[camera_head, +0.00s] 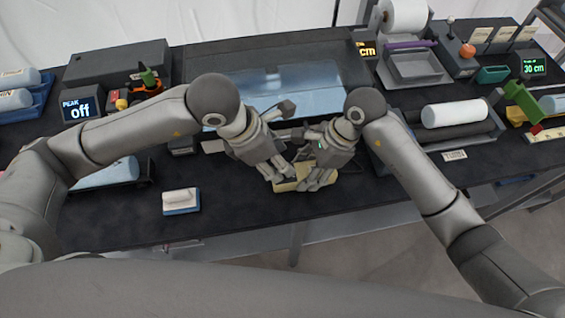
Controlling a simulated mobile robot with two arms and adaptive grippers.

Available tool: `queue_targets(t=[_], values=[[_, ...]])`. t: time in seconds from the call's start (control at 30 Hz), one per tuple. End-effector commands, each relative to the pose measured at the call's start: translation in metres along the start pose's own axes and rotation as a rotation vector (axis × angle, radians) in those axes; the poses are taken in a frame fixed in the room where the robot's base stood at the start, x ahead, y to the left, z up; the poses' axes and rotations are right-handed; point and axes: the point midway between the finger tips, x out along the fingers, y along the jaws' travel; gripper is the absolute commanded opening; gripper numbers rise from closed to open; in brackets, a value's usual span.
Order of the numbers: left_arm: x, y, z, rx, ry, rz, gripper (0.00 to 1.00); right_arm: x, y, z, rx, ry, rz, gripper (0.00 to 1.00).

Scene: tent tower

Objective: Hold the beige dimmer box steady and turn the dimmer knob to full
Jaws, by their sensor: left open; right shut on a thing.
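The beige dimmer box (292,186) sits near the front edge of the dark bench, in the middle of the view. Both my grippers are at it and cover much of it. My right gripper (317,184) comes down over its right part and is shut on the box. My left gripper (277,178) is open at its left part, with its fingers pointing down. The knob is hidden behind the grippers, so I cannot tell its setting or whether my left fingers touch it.
A blue-and-white block (181,201) lies left of the box on the bench. A display reading "off" (84,107) stands at the left. A clear-covered basin (285,85) is behind my grippers. A white roll (453,112) lies in a dark holder at the right. The front left bench is mostly clear.

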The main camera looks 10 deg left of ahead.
Motion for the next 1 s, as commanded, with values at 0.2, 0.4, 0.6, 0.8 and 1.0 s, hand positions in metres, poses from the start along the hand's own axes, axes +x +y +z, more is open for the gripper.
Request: queue_targets(t=[0.2,0.4,0.6,0.8,1.0], values=[[0.03,0.0,0.0,-0.001,0.001,-0.001,0.44,0.0,0.0,0.0,0.0,0.0,-0.001,0.19],[0.037,0.0,0.0,0.002,-0.001,0.0,0.44,0.0,0.0,0.0,0.0,0.0,-0.001,0.19],[0.037,0.0,0.0,0.001,-0.001,0.001,0.44,0.0,0.0,0.0,0.0,0.0,-0.001,0.19],[0.037,0.0,0.0,0.001,0.0,0.001,0.2,0.0,0.0,0.0,0.0,0.0,-0.001,0.19],[0.037,0.0,0.0,0.001,0.0,0.001,0.0,0.0,0.0,0.0,0.0,0.0,0.0,0.19]])
